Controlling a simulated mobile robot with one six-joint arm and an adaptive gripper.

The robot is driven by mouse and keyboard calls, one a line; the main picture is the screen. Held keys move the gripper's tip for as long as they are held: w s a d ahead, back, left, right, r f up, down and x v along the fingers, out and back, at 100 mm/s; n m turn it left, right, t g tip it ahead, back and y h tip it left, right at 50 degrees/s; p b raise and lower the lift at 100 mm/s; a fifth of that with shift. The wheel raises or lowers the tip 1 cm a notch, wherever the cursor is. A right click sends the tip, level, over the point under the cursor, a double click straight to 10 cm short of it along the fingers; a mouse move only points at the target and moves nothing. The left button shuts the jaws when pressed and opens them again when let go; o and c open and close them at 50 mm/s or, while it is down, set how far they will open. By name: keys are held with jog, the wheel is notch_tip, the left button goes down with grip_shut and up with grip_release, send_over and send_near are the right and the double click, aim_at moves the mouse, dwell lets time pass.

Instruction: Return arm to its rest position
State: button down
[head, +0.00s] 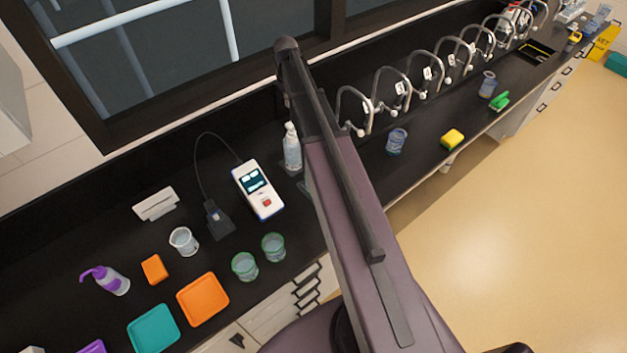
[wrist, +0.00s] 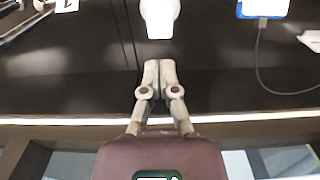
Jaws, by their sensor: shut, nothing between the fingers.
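My gripper (wrist: 158,78) shows in the wrist view with its two fingers together and nothing between them. It is over the dark bench, close to a white bottle (wrist: 160,16) whose body is partly cut off by the picture's top edge. I cannot tell whether they touch. In the head view my arm (head: 350,205) rises across the middle, and my gripper cannot be made out there. The same clear-white bottle (head: 292,150) stands upright just left of the arm.
A row of curved taps (head: 410,88) runs along the back right. A handheld meter (head: 258,190) with a cable lies left of the arm. Beakers (head: 244,266), an orange tray (head: 203,300) and a teal tray (head: 154,329) are at the front left. A yellow sponge (head: 452,139) sits right. Open floor lies right.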

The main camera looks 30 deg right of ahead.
jog(key=shift+r, duration=0.1)
dwell(0.6)
jog(key=s+a+f+m+b, duration=0.1)
jog(key=s+a+f+b, duration=0.6)
jog(key=s+f+b, duration=0.3)
jog(key=s+a+f+m+b, duration=0.1)
jog(key=s+a+f+b, duration=0.7)
jog(key=s+f+b, duration=0.2)
jog(key=s, duration=0.2)
jog(key=shift+s+a, duration=0.3)
jog(key=shift+s, duration=0.05)
